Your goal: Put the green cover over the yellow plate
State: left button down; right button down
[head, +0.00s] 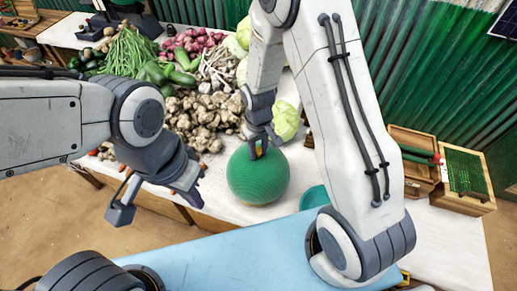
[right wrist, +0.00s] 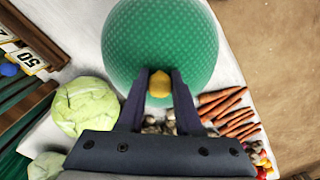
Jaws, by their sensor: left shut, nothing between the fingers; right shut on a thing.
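The green cover (head: 258,178) is a round, textured dome with a small yellow-orange knob (right wrist: 160,84) on top. My right gripper (head: 258,151) points down and is shut on this knob. The cover also fills the top middle of the right wrist view (right wrist: 160,40). It is at the white table's front part; I cannot tell whether its rim touches anything below. The yellow plate does not show in either view. My left gripper (head: 194,199) is shut and empty, left of the cover near the table's front edge.
A teal bowl (head: 314,197) stands right of the cover, partly behind my right arm. Ginger (head: 200,118), a cabbage (head: 286,121), carrots (right wrist: 232,112) and other vegetables crowd the table behind and left. Wooden boxes (head: 465,178) stand at the right.

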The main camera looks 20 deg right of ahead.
jog(key=shift+f+b, duration=3)
jog(key=shift+f, duration=1)
grip_release()
jog(key=shift+r+p, duration=3.05)
jog(key=shift+r, duration=0.5)
